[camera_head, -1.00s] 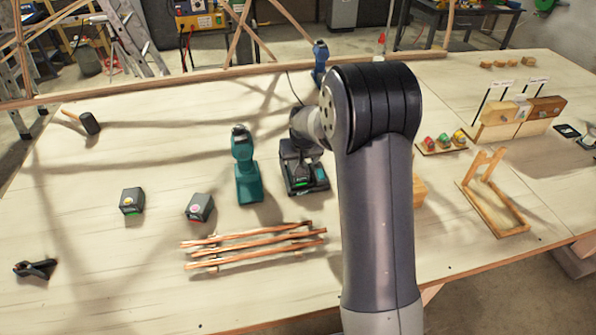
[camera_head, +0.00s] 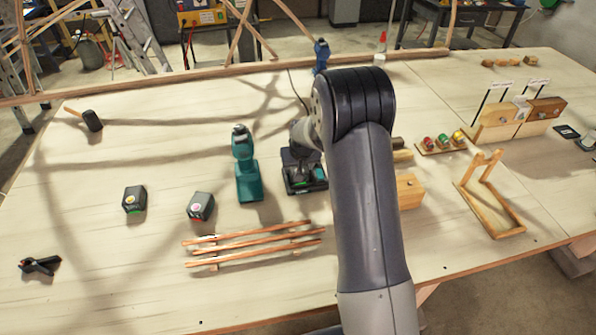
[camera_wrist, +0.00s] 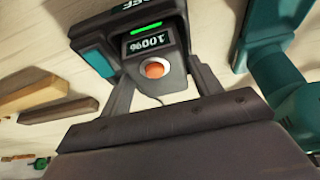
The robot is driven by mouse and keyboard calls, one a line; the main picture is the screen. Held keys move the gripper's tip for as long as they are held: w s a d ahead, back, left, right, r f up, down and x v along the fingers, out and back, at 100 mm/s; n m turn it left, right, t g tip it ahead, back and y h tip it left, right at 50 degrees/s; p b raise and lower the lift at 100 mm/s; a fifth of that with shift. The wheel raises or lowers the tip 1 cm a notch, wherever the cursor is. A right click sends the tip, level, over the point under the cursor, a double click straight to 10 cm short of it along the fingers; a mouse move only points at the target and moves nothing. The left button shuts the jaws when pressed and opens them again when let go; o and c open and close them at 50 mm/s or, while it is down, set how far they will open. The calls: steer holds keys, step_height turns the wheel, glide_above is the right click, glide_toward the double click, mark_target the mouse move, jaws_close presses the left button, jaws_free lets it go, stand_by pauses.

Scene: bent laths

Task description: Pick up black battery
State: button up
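A black battery (camera_wrist: 150,38) with a lit green bar, a "100%" display and an orange round button fills the top middle of the wrist view. In the head view it is at the dark charger base (camera_head: 306,187), partly hidden by my arm. My gripper (camera_wrist: 160,75) has its two dark fingers apart, one on each side of the battery's near end. I cannot tell whether the fingers touch it. Two more black batteries, one on the left (camera_head: 134,200) and one on the right (camera_head: 201,206), lie on the table in the head view.
Copper-coloured laths (camera_head: 255,245) lie in front. A wooden block (camera_head: 409,191) and an open wooden frame (camera_head: 490,205) are to the right. A black clamp (camera_head: 40,265) lies at left.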

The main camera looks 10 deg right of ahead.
steer(key=c, duration=0.7)
steer(key=shift+c, duration=0.9)
steer(key=shift+r, duration=0.15)
